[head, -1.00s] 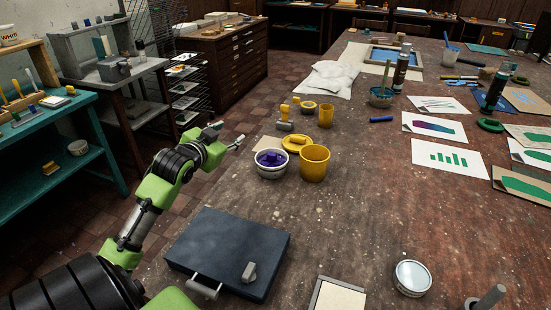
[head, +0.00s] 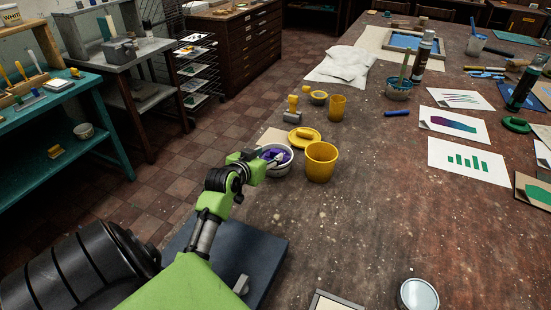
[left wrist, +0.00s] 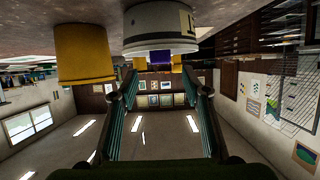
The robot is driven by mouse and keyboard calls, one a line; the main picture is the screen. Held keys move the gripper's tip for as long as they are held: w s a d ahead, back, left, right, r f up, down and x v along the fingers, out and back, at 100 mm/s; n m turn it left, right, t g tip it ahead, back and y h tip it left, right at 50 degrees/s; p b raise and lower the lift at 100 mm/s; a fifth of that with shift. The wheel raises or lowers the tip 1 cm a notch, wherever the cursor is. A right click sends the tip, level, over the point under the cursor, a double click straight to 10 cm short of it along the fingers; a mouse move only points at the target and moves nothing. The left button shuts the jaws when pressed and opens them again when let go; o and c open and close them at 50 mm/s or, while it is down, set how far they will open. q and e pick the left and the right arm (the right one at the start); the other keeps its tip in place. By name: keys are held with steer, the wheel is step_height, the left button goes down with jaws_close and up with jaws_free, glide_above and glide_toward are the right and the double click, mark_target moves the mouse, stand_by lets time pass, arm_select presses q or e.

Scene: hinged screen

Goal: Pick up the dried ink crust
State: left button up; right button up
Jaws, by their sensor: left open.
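The dried ink crust appears to be the purple mass (head: 267,154) inside a white bowl (head: 277,172) near the table's left edge. In the left wrist view, which is upside down, the bowl (left wrist: 160,24) is straight ahead and a bit of purple (left wrist: 160,57) shows past its rim. My left gripper (head: 277,157) is at the bowl and partly covers it in the head view. Its fingers (left wrist: 160,78) are spread with nothing between them. I cannot tell whether they touch the bowl. My right gripper is not in view.
A yellow cup (head: 321,163) stands close to the right of the bowl, and a yellow lid (head: 304,138) lies behind it. A dark case (head: 250,248) lies in front, partly under my arm.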

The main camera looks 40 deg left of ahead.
mark_target(274, 152)
arm_select(q)
steer(key=shift+w+a+f, duration=0.15)
steer(key=shift+w+f, duration=0.05)
steer(key=shift+w, duration=0.35)
steer(key=shift+w+a+f, duration=0.15)
steer(key=shift+w+f, duration=0.05)
steer(key=shift+w, duration=0.2)
steer(key=p+x, duration=0.1)
steer(key=x, duration=0.2)
steer(key=shift+w+a+f, duration=0.1)
steer(key=shift+w+f, duration=0.1)
steer(key=shift+f, duration=0.05)
steer(key=shift+w+a+f, duration=0.2)
steer(key=shift+w+f, duration=0.1)
steer(key=shift+w, duration=0.3)
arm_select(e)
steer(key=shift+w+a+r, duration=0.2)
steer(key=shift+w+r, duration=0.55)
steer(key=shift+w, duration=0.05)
arm_select(q)
steer(key=c, duration=1.2)
